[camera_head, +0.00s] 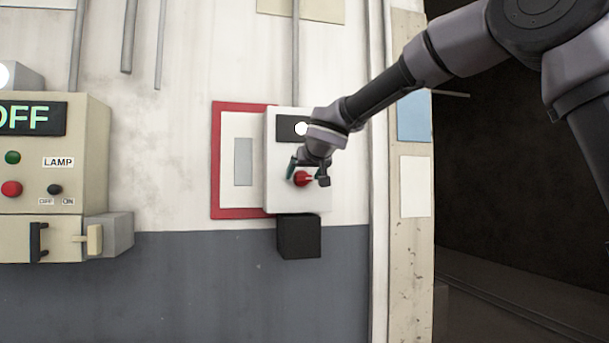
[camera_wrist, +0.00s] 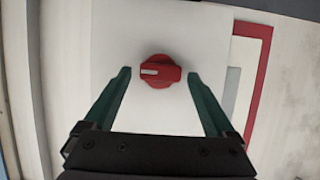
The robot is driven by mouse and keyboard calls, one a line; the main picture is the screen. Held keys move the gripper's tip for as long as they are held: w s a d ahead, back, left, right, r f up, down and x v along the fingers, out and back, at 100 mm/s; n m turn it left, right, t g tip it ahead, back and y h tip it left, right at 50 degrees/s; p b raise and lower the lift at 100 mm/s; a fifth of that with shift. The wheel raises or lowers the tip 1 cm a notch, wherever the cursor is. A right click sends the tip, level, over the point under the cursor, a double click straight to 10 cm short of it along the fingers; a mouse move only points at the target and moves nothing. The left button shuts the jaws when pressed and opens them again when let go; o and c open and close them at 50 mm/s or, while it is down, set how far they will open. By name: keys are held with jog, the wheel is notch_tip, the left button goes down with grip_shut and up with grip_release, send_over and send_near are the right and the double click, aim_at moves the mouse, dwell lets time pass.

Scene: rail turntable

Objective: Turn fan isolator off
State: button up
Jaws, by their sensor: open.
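The fan isolator is a white box (camera_head: 284,196) on the wall with a red rotary knob (camera_head: 302,178) on its front. In the wrist view the red knob (camera_wrist: 160,71) has a pale mark on the left part of its raised grip, which lies roughly level in that picture. My gripper (camera_head: 309,177) is in front of the box at the knob. In the wrist view my gripper (camera_wrist: 158,73) has its green fingers apart, one on each side of the knob, with gaps to both. Whether the fingertips reach the knob's depth is hard to tell.
A red-framed panel (camera_head: 216,165) sits behind the box, and a black box (camera_head: 299,238) is below it. At left is a beige lamp control box (camera_head: 80,150) with an OFF display, buttons and a lever. A dark opening (camera_head: 520,200) lies to the right.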

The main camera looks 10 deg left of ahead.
jog(key=c, duration=1.4)
jog(key=shift+a, duration=0.1)
jog(key=shift+s+a+n+t+h, duration=0.15)
jog(key=shift+n+t+h, duration=0.15)
jog(key=shift+n+h, duration=0.65)
jog(key=n, duration=0.1)
jog(key=n+t+h, duration=0.1)
jog(key=n, duration=0.2)
jog(key=shift+s+a+f+t+h, duration=0.1)
jog(key=shift+a+f+t+h, duration=0.15)
jog(key=shift+t, duration=0.15)
jog(key=n, duration=0.1)
jog(key=n+t+h, duration=0.1)
jog(key=n, duration=0.1)
jog(key=shift+a+f+n+t, duration=0.15)
jog(key=shift+f+n+t, duration=0.05)
jog(key=shift+n+t, duration=0.1)
jog(key=shift+f+n+t+h, duration=0.15)
jog(key=shift+n+t, duration=0.3)
jog(key=shift+n, duration=0.55)
jog(key=shift+f+n+t+h, duration=0.15)
jog(key=shift+n+t, duration=0.3)
jog(key=shift+n, duration=0.5)
